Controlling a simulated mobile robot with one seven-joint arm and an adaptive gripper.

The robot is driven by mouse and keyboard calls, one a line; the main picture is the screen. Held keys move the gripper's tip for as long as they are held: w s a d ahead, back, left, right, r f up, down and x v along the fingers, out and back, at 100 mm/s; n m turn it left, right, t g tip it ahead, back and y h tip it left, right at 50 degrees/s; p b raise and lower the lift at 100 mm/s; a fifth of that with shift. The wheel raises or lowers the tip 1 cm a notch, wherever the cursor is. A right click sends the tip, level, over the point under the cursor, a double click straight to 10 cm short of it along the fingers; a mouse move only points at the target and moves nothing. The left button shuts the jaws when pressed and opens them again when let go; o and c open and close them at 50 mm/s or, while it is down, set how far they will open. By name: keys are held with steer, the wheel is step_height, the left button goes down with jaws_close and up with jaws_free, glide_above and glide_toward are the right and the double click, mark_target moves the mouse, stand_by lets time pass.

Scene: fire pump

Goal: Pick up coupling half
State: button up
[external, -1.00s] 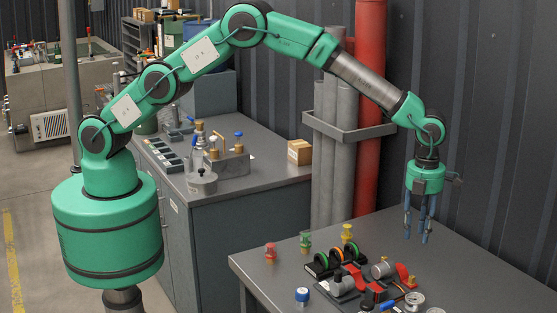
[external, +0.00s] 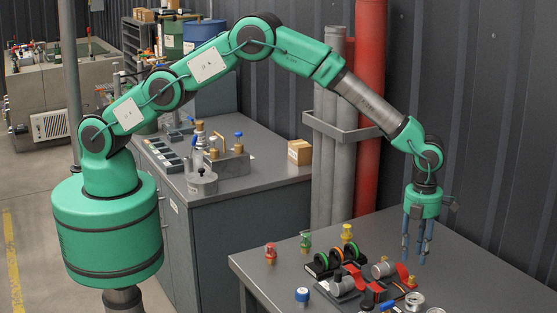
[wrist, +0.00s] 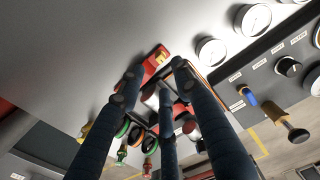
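My gripper (external: 413,258) has dark blue fingers pointing down, with gaps between them and nothing held. It hangs above the table, just right of and behind the pump parts. I cannot tell for sure which part is the coupling half. A red piece (external: 402,272) stands beside a grey metal cylinder (external: 381,270) below and left of the fingertips. In the wrist view, a red piece with a brass spot (wrist: 155,61) shows between and beyond the fingertips. The fingers (wrist: 160,78) hide parts of the pump group there.
Green and orange ringed parts (external: 335,255) stand left of the cylinder. Red (external: 270,253), green (external: 305,243) and yellow (external: 347,233) fittings stand at the back left. Round gauges (external: 414,300) are at the front right. The table (external: 480,280) is clear on the right.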

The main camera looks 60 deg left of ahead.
mark_target(413, 277)
steer(key=shift+f, duration=1.1)
steer(key=shift+d+f, duration=0.1)
steer(key=shift+f, duration=2.45)
jaws_close()
